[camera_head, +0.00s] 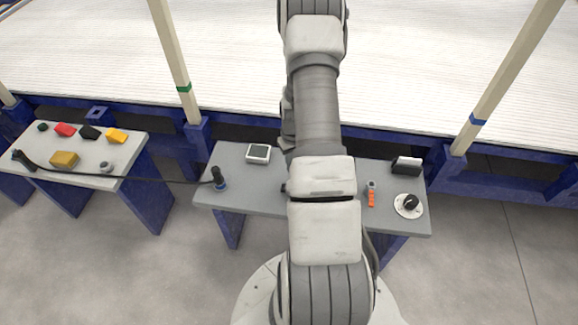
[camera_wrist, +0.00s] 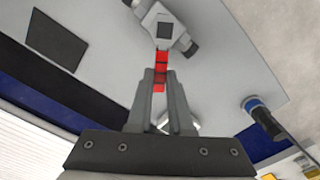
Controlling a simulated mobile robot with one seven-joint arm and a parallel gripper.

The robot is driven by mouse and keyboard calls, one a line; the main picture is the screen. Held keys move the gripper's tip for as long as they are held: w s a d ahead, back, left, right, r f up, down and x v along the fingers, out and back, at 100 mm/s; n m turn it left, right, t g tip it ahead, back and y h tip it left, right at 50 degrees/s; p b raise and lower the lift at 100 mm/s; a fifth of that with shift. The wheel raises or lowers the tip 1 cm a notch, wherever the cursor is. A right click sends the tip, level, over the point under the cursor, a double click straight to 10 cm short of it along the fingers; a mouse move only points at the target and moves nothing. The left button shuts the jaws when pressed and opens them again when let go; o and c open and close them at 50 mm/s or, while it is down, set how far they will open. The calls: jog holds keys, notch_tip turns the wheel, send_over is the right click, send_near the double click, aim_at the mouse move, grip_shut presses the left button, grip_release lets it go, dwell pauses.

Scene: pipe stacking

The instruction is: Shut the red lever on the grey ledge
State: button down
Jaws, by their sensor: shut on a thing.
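In the wrist view, the red lever (camera_wrist: 161,62) extends from a pale grey valve body (camera_wrist: 152,22) with dark ends. My gripper (camera_wrist: 160,75) has its two fingers closed on the lever, one on each side. The lever's lower part shows between the fingers. The valve sits on the grey ledge (camera_wrist: 215,75). In the head view, the grey ledge (camera_head: 255,196) lies across the middle, and my arm hides the gripper and the red lever there.
A second table (camera_head: 40,180) at left holds several small blocks.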

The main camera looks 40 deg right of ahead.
jog(key=shift+s+d+m+b, duration=0.15)
jog(key=shift+s+d+m, duration=0.25)
jog(key=shift+m, duration=0.75)
jog(key=shift+s+d+m+b, duration=0.15)
jog(key=shift+d+m, duration=0.4)
jog(key=shift+m, duration=0.65)
jog(key=shift+s+d+m+b, duration=0.1)
jog(key=shift+s+d+m, duration=0.3)
jog(key=shift+m, duration=0.75)
jog(key=c, duration=0.8)
grip_release()
jog(key=shift+d, duration=0.1)
jog(key=shift+r, duration=0.1)
notch_tip(320, 180, up, 17)
jog(key=p, duration=0.4)
jog(key=shift+r, duration=0.15)
